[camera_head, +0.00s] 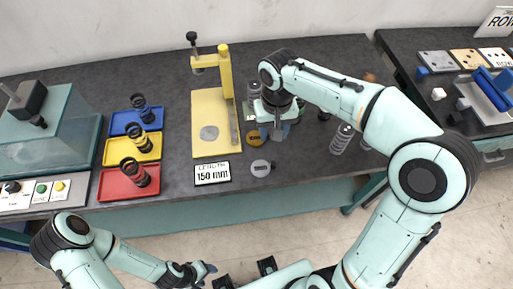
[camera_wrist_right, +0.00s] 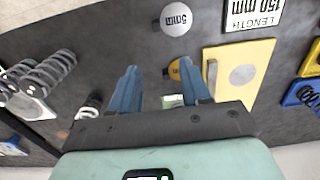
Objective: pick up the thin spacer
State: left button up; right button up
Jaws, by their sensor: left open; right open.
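A grey disc (camera_head: 260,168) lies flat on the dark bench beside the length sign, and in the right wrist view this disc (camera_wrist_right: 176,18) reads 5 mm. A gold disc (camera_head: 255,138) lies farther back; in the right wrist view the gold disc (camera_wrist_right: 173,69) is partly hidden by a finger. I cannot read its label, so I cannot tell which disc is the thin spacer. My right gripper (camera_wrist_right: 157,70) is open and empty, pointing down over the bench near the gold disc. My left gripper (camera_head: 208,270) is open, low in front of the bench.
A yellow press stand (camera_head: 205,110) is left of the discs, with a 150 mm length sign (camera_head: 212,173) in front. Blue (camera_head: 117,123), yellow (camera_head: 115,151) and red (camera_head: 112,185) trays hold springs at left. Loose springs (camera_head: 342,138) stand right of my right gripper.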

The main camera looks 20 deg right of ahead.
jog(key=b, duration=0.1)
send_near(263, 166)
jog(key=d+f, duration=0.1)
jog(key=f, duration=0.1)
jog(key=d+f, duration=0.1)
jog(key=f, duration=0.1)
jog(key=d+f, duration=0.1)
jog(key=f, duration=0.1)
jog(key=shift+s+f, duration=0.2)
jog(key=shift+s, duration=0.05)
grip_shut()
